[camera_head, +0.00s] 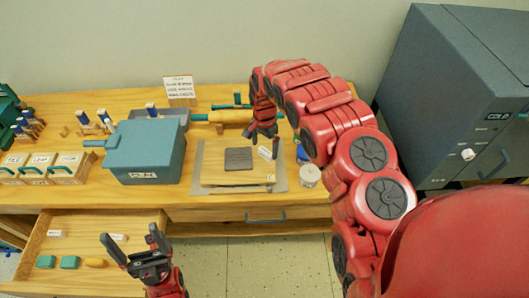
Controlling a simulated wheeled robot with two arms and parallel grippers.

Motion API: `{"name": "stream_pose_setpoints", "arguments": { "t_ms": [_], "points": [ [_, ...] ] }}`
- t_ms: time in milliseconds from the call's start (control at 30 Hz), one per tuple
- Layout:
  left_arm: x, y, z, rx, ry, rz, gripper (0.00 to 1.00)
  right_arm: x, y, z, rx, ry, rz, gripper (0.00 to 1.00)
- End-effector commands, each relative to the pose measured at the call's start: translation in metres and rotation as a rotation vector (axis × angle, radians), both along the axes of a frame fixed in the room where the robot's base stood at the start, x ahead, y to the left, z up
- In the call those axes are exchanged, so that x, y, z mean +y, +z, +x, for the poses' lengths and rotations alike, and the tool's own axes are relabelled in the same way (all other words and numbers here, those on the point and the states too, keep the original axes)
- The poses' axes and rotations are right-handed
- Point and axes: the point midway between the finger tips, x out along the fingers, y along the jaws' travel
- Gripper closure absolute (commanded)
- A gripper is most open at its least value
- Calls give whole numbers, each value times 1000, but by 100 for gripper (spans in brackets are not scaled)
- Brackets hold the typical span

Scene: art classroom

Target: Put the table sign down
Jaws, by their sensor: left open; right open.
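A white sign with printed lines (179,87) stands upright at the back of the wooden table (75,108), against the wall. A small white block or card (265,153) lies tilted on the light board (212,160), just below my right gripper (264,142); I cannot tell whether it is a sign. My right gripper is open above the board's upper right part, and any contact with the white piece is unclear. My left gripper (130,236) is open and empty, low in front of the table, over the right part of the open drawer (35,274).
A dark grey square (238,158) lies on the board. A teal box (146,152), several wooden boxes (67,168) and a white cup (309,176) stand on the table. The drawer holds small blocks. A grey kiln-like cabinet (455,90) stands at the right.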

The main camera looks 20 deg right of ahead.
Motion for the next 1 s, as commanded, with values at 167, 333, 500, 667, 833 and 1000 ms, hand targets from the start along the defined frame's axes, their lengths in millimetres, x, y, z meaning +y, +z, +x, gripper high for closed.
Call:
{"name": "stream_pose_setpoints", "arguments": {
  "t_ms": [167,333,500,667,833,1000],
  "points": [
    [0,-3,0,0,0,0,8,0,43,1,-5,0,-1,0],
    [0,33,0,0,0,0,8,0,74,0,-1,1,0,0],
    [0,43,0,0,0,0,8,0,84,0,0,0,1,0],
    [0,43,0,0,0,0,8,0,85,-1,1,0,2,0],
    [0,43,0,0,0,0,8,1,84,-1,0,0,1,0],
    [0,43,0,0,0,0,8,1,84,-1,0,0,1,0]
  ]
}}
